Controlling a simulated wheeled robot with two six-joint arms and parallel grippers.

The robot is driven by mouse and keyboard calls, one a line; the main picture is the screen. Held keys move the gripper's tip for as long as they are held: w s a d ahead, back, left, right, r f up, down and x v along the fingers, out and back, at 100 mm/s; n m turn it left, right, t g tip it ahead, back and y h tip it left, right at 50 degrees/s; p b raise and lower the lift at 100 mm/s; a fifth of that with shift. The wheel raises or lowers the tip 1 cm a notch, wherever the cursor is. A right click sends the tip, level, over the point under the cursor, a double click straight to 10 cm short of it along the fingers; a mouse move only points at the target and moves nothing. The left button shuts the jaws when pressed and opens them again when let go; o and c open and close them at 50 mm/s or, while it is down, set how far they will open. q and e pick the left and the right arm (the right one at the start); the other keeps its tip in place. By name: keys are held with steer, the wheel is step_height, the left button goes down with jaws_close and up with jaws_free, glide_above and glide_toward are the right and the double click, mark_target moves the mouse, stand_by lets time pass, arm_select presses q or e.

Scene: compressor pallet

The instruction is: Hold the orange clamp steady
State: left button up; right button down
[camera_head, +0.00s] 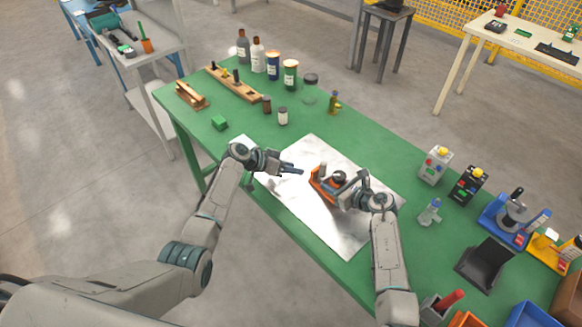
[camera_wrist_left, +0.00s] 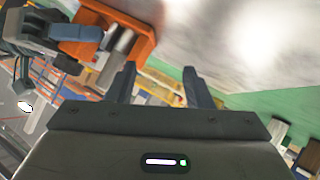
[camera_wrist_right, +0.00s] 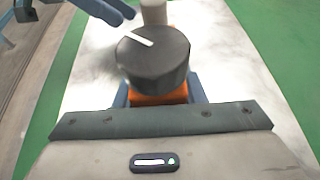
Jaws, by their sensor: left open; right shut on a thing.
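The orange clamp (camera_head: 319,185) sits on a shiny pale sheet (camera_head: 318,221) on the green table. It has a dark round knob (camera_wrist_right: 154,62), seen large in the right wrist view. My right gripper (camera_head: 341,193) is shut on the clamp, with its fingers on either side of the orange body below the knob. My left gripper (camera_head: 296,170) is open and empty, just left of the clamp and apart from it. In the left wrist view the clamp's orange frame (camera_wrist_left: 126,22) shows beyond the left fingers (camera_wrist_left: 163,85), along with a grey cylinder.
Bottles (camera_head: 258,55) and jars stand at the back of the green table (camera_head: 379,136). A green block (camera_head: 220,122) lies at the left. Two small boxes (camera_head: 467,183), a blue fixture (camera_head: 510,217) and a black tray (camera_head: 486,264) stand at the right. The table behind the sheet is mostly clear.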

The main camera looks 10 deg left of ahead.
arm_select(q)
steer(key=shift+w, duration=0.15)
steer(key=shift+o, duration=1.4)
steer(key=shift+d+r+n+g, duration=0.3)
steer(key=shift+d+r+n, duration=0.1)
steer(key=shift+r, duration=0.05)
steer(key=d+r+n+g, duration=0.1)
steer(key=d+r+n, duration=0.1)
steer(key=d+r+n+g+y, duration=0.1)
steer(key=d+r+n, duration=0.1)
steer(key=n, duration=0.1)
steer(key=d+r+n+g+y, duration=0.1)
steer(key=r+n, duration=0.2)
steer(key=shift+s+d+g, duration=0.3)
steer(key=shift+d, duration=0.1)
steer(key=n+g+y, duration=0.2)
steer(key=n+y, duration=0.1)
steer(key=n, duration=0.8)
glide_toward(338, 174)
steer(key=w+r, duration=0.1)
steer(key=r, duration=0.1)
steer(key=r+n+y, duration=0.1)
steer(key=n, duration=0.1)
steer(key=x, duration=0.7)
steer(key=s+x, duration=0.1)
steer(key=x, duration=0.3)
steer(key=shift+f, duration=0.2)
